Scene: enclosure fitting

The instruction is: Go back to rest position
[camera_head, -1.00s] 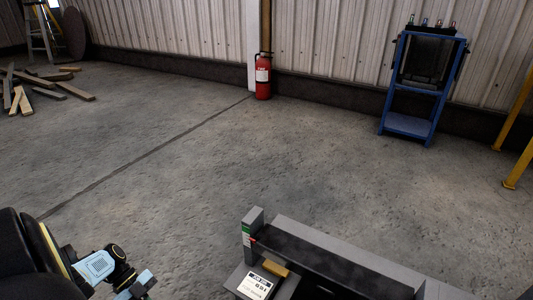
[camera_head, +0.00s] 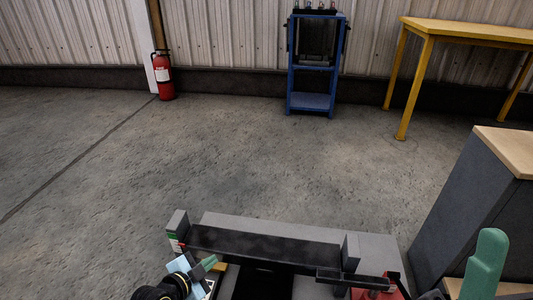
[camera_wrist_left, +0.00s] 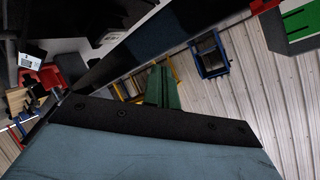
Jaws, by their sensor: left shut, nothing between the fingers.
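My left gripper (camera_head: 208,265) is at the bottom of the head view, beside the left end of a grey frame (camera_head: 225,220) with a dark bar (camera_head: 265,246). Its green fingers also show in the left wrist view (camera_wrist_left: 161,88), close together with nothing between them. It holds nothing.
A grey cabinet with a wooden top (camera_head: 505,150) stands at the right, near an upright green object (camera_head: 487,262). A red item (camera_head: 393,288) is at the bottom. A blue rack (camera_head: 310,102), yellow table (camera_head: 470,30) and fire extinguisher (camera_head: 164,80) stand far back. Open floor lies between.

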